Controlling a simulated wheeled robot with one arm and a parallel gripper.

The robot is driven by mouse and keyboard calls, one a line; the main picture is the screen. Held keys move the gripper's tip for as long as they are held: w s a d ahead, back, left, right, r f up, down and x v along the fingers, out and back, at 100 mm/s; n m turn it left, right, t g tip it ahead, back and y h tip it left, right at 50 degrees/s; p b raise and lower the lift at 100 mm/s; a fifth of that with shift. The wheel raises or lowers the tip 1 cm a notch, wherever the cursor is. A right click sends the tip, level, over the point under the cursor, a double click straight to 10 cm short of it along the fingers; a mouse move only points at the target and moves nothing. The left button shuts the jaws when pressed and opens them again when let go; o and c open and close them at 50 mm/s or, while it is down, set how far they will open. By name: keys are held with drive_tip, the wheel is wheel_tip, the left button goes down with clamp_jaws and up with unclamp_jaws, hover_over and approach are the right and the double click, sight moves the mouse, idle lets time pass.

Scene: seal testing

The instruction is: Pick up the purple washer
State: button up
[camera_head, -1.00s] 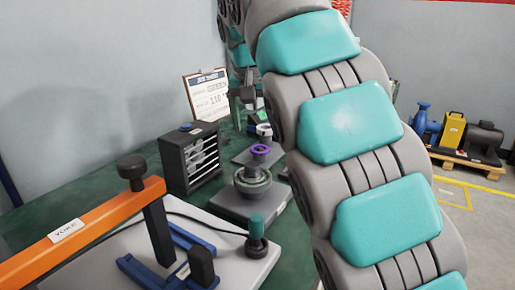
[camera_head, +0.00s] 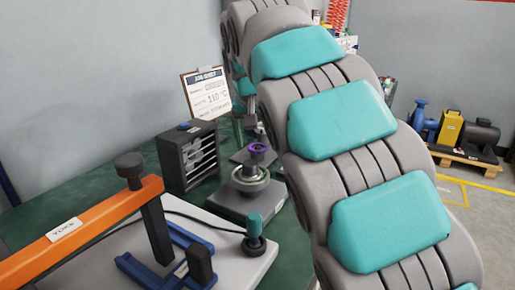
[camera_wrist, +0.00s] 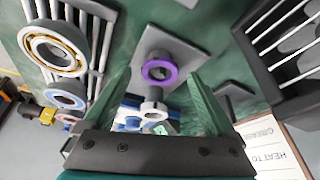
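The purple washer (camera_head: 258,148) sits on a post-like stand, above and behind a larger pale ring fixture (camera_head: 250,179), in the head view. In the wrist view the purple washer (camera_wrist: 160,70) is a ring lying between the lines of my two fingers, over a grey square plate (camera_wrist: 178,42). My gripper (camera_wrist: 161,78) is open with its green fingers spread wide on either side of the washer in the picture. I see no contact, and the height gap is hard to tell. In the head view my arm hides most of the gripper.
A dark drawer rack (camera_head: 188,156) and a clipboard (camera_head: 206,92) stand left of the washer. An orange yoke bar (camera_head: 80,232) and a white plate (camera_head: 225,232) are in front. The wrist view shows a rack with bearing rings (camera_wrist: 54,48) at left.

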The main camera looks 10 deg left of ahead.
clamp_jaws()
idle(0.6)
drive_tip(key=shift+r, duration=0.1)
